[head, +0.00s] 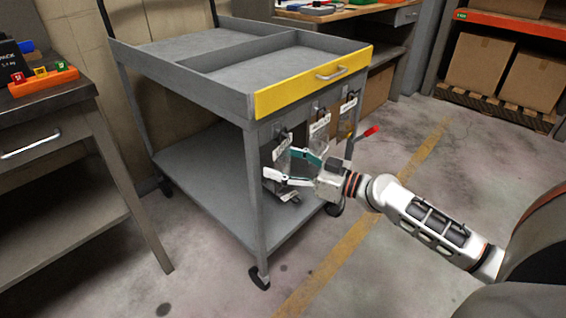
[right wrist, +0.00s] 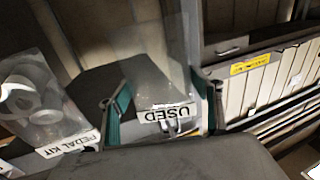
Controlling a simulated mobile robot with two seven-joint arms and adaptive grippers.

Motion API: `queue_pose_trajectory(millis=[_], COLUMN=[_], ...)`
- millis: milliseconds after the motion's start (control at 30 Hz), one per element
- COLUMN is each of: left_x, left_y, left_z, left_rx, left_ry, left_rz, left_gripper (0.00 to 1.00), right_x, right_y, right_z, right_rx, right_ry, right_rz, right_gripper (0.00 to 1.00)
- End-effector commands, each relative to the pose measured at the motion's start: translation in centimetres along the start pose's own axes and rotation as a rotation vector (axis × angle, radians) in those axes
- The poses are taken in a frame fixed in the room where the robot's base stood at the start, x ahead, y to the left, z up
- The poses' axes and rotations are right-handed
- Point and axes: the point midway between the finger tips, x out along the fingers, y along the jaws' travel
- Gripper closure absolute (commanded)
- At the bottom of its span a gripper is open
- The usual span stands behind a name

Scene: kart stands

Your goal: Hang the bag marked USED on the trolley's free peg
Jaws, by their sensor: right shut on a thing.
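The grey trolley (head: 180,90) has a yellow drawer front (head: 315,80). Below that front, clear bags with white labels hang in a row, a middle one (head: 319,140) and a right one (head: 347,118) among them. My right gripper (head: 279,168) is at the left end of this row, beside the trolley's near leg. In the right wrist view the clear bag marked USED (right wrist: 165,118) is between its teal fingers, and it is shut on this bag. The bag's contents are unclear. I cannot tell which peg is free. My left gripper is out of view.
A bag marked PEDAL KIT (right wrist: 40,95), holding grey ring-like parts, is left of the USED bag. The trolley's lower shelf (head: 205,175) is below. A workbench (head: 55,125) with an orange rack (head: 43,82) stands left. A red-tipped item (head: 370,131) shows beside the right bag.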

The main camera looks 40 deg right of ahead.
Motion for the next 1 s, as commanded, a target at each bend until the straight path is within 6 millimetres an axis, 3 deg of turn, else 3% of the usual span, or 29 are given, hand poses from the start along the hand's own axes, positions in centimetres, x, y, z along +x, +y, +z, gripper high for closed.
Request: queue_pose_trajectory(millis=[167, 200, 267, 667, 833, 1000], left_x=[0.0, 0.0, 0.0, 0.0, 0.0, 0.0], left_y=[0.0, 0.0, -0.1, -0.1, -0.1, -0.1], left_z=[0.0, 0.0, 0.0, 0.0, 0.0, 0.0], left_rx=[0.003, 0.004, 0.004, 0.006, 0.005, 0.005], left_ry=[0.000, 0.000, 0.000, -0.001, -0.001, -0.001], left_rz=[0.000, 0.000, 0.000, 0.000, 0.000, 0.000], left_gripper=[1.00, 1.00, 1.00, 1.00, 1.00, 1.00], right_x=[0.0, 0.0, 0.0, -0.3, -2.3, -5.8], right_y=[0.0, 0.0, 0.0, 0.0, 0.0, 0.0], right_z=[0.0, 0.0, 0.0, 0.1, 0.2, 0.2], right_rx=[0.000, 0.000, 0.000, 0.001, 0.004, 0.005], right_ry=[0.000, 0.000, 0.000, -0.001, -0.001, -0.002], right_rz=[0.000, 0.000, 0.000, 0.000, 0.002, 0.003], right_gripper=[0.47, 0.28, 0.16, 0.16, 0.16, 0.16])
